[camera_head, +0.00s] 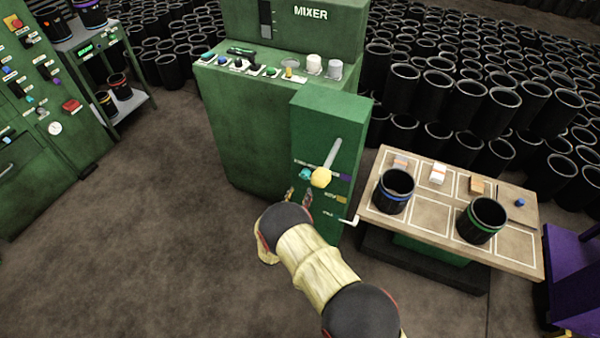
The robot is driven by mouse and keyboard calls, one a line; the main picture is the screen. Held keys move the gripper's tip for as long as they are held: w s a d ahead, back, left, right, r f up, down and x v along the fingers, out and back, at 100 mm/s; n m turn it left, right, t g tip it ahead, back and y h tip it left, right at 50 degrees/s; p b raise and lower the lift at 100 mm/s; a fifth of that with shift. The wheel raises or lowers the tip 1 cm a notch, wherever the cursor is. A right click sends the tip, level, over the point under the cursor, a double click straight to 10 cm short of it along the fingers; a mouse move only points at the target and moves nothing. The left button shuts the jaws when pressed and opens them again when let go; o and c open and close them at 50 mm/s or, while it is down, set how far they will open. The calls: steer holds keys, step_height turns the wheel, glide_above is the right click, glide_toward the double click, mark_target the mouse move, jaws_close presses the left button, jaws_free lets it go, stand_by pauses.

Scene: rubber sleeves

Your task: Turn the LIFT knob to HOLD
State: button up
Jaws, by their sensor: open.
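The green MIXER machine (240,130) stands at the centre, with a lower green box (318,120) on its front right. On this box are a small teal knob (305,174) and a grey lever (333,152) with a yellow ball end (321,177). Small labels sit around them; I cannot read LIFT or HOLD on any. My gripper (299,198) is open and empty, its fingers pointing up just below the teal knob. I see a gap in the picture but cannot tell the depth. My arm hides the box's lower left part.
The mixer's top ledge holds several buttons and two pale round knobs (314,64) (335,69). A wooden board (430,215) with two black sleeves (396,190) (482,220) stands right. Another green cabinet (50,110) stands left. Open floor (150,240) lies between.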

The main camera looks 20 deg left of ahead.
mark_target(304, 177)
steer(key=shift+n, duration=0.5)
steer(key=w, duration=0.2)
steer(key=w+b, duration=0.1)
steer(key=w, duration=0.2)
steer(key=w+r+b, duration=0.1)
steer(key=w, duration=0.1)
steer(key=shift+w+a, duration=0.3)
steer(key=shift+c, duration=0.8)
steer(key=c, duration=1)
